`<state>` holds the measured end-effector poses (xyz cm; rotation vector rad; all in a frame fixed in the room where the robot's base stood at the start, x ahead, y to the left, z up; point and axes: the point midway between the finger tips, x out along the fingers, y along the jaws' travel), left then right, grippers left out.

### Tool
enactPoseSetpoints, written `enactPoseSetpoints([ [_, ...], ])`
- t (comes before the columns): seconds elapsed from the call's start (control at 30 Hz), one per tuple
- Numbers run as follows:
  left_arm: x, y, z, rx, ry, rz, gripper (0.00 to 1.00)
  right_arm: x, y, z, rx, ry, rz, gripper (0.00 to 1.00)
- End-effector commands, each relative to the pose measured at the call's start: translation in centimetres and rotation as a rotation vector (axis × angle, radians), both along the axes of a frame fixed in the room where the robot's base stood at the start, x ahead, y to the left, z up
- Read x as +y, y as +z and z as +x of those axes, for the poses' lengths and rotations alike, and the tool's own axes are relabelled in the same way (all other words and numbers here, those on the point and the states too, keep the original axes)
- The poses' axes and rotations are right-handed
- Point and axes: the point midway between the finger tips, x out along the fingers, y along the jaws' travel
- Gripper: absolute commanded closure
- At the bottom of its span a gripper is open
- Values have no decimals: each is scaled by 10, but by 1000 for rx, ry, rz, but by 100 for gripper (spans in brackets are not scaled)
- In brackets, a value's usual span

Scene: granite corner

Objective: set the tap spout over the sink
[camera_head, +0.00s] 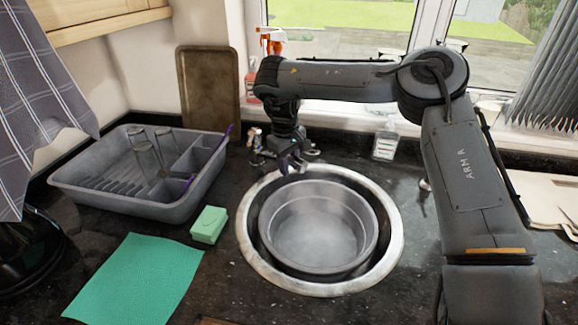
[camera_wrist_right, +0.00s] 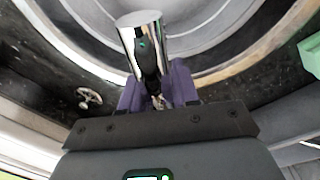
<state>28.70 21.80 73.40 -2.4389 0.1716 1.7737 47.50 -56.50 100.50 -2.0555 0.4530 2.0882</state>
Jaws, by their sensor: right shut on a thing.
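The round sink (camera_head: 392,250) has a pale metal rim and is set in the dark worktop. A round grey bowl (camera_head: 327,272) sits inside it. My right gripper (camera_head: 290,168) points down at the sink's back rim. In the right wrist view, its purple fingers (camera_wrist_right: 158,88) are shut on the tap spout (camera_wrist_right: 142,38), a chrome piece with a thick round end. In that view the spout end overlaps the sink area. In the head view the gripper mostly hides the spout, and chrome tap parts (camera_head: 255,143) show beside it. My left gripper is not in view.
A grey dish rack (camera_head: 110,196) with glasses stands at the left. A green sponge (camera_head: 209,225) and a green cloth (camera_head: 137,280) lie left of the sink. A soap bottle (camera_head: 385,142) stands behind it, and a spray bottle (camera_head: 272,42) is by the window. A brown tray (camera_head: 208,92) leans on the wall.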

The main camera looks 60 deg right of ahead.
Motion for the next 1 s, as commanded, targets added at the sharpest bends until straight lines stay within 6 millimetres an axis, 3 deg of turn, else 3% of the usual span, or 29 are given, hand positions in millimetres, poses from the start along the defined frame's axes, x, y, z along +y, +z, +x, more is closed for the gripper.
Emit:
enactPoseSetpoints([
  [0.37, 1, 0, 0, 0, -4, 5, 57, 0, 0, 0, 1, -4, 0, 100],
  [0.4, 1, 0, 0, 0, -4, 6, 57, 0, 0, 0, 1, -4, 0, 67],
  [0.53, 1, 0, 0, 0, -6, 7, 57, 0, 0, 0, 1, -4, 0, 49],
  [0.83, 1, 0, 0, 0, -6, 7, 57, 0, 1, 0, 0, -4, -1, 49],
  [1.0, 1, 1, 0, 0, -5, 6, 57, 1, 15, 1, -1, -3, -3, 49],
])
